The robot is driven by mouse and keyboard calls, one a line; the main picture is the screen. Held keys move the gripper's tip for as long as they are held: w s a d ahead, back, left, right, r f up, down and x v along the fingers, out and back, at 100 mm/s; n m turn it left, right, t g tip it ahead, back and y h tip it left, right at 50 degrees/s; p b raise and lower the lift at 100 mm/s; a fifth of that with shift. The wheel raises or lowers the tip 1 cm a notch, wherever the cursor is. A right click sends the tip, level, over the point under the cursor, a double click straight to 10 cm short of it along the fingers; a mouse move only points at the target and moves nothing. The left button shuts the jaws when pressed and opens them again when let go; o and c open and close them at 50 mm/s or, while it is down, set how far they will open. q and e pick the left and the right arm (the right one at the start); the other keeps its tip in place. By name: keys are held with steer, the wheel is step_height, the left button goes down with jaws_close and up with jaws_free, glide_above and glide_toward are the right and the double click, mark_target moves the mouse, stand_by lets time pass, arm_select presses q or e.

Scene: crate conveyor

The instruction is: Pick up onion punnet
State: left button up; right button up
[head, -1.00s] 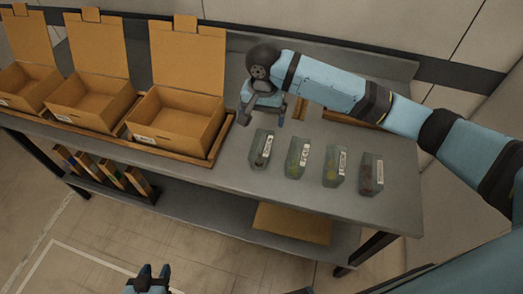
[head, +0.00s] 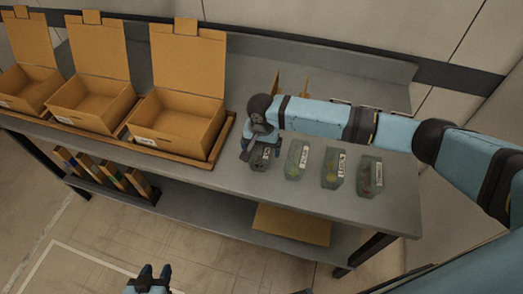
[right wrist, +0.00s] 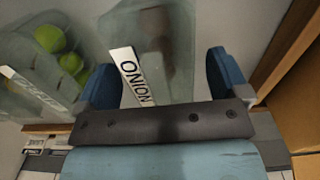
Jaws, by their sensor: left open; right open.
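The onion punnet (head: 262,163) is a clear tray at the left end of a row on the table, partly hidden under my right gripper (head: 261,148). In the right wrist view the onion punnet (right wrist: 160,22) carries a white label reading ONION, with a brownish shape inside. My right gripper (right wrist: 160,65) is open there, one finger on each side of the punnet; whether they touch it I cannot tell. My left gripper (head: 154,271) is open and empty, low in the head view, away from the table.
More labelled punnets stand to the right: one with yellow-green contents (head: 298,158), another (head: 333,167) and a reddish one (head: 370,176). Open cardboard boxes (head: 178,125) stand to the left on a wooden-edged strip. The table's front edge is near the punnets.

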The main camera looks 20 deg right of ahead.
steer(key=shift+f, duration=0.2)
steer(key=c, duration=1)
steer(key=shift+r, duration=0.1)
